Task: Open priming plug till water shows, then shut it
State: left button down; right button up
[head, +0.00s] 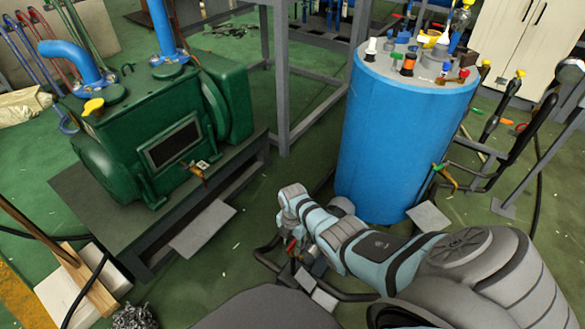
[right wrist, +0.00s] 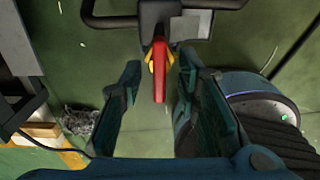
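My right gripper (head: 308,272) is low in front of the blue tank, partly hidden by my own arm. In the right wrist view its two fingers (right wrist: 158,82) stand apart. A red lever (right wrist: 159,70) on a yellow valve body lies between them with gaps on both sides. The red lever (head: 291,243) also shows small in the head view, beside the gripper. The green pump (head: 165,140) stands at left, with a yellow handle (head: 93,106) on top and a small brass valve (head: 198,170) on its front. I cannot tell which part is the priming plug. No water is visible. My left gripper is out of view.
The blue tank (head: 385,150) stands behind my right arm with several coloured fittings on top. A dark pipe frame (right wrist: 130,20) surrounds the red lever. A grey steel frame (head: 283,85) is behind. Black hoses with handles stand at right.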

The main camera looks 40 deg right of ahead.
aim_at(293, 243)
notch_tip(293, 243, up, 12)
dwell(0.4)
